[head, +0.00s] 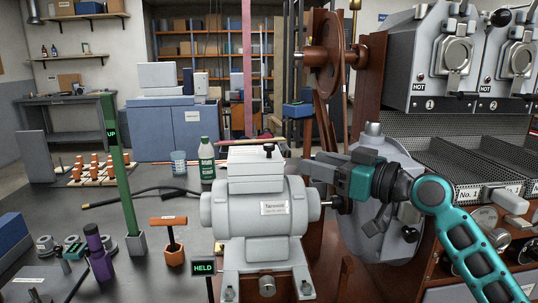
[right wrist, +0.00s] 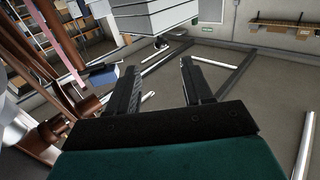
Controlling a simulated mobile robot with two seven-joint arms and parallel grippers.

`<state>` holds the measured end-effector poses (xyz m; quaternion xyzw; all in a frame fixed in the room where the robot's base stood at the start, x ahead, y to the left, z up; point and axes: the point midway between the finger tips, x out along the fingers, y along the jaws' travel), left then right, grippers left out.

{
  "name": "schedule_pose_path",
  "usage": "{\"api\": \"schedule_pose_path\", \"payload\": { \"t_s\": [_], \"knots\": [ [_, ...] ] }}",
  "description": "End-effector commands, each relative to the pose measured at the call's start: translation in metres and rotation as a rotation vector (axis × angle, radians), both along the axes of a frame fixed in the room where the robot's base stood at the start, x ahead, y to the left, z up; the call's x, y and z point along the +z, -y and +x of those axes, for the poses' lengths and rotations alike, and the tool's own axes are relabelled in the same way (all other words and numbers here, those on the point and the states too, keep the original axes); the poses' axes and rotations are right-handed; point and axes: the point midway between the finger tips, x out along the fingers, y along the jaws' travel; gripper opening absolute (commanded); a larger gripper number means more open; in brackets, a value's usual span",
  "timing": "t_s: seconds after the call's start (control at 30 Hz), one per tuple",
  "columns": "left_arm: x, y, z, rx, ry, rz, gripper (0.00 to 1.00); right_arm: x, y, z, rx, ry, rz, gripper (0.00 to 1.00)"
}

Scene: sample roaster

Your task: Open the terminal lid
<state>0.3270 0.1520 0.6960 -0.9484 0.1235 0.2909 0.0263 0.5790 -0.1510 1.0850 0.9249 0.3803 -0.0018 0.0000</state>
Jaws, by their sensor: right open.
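The grey motor (head: 258,212) stands in the middle of the head view with a pale terminal box on top. The box's terminal lid (head: 256,154) appears closed, and a small dark knob (head: 268,149) sits near its right end. My right gripper (head: 301,166) is just right of the box, fingers pointing left towards it, apparently not touching. In the right wrist view my right gripper (right wrist: 157,75) is open and empty, fingers well apart. The pale box (right wrist: 155,17) shows beyond the fingertips at the top, with the dark knob (right wrist: 160,43) below it. My left gripper is not in view.
A brown flywheel frame (head: 325,50) and a round grey housing (head: 380,225) stand close to my right arm. A green bottle (head: 206,160), a green post (head: 118,165) and an orange-handled tool (head: 172,240) stand left of the motor. A HELD sign (head: 203,267) is in front.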

Motion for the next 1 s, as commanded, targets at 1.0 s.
{"api": "schedule_pose_path", "payload": {
  "t_s": [1.0],
  "knots": [
    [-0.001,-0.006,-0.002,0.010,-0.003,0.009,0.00,0.003,-0.091,0.091,0.005,0.004,0.001,0.50]
  ]
}}
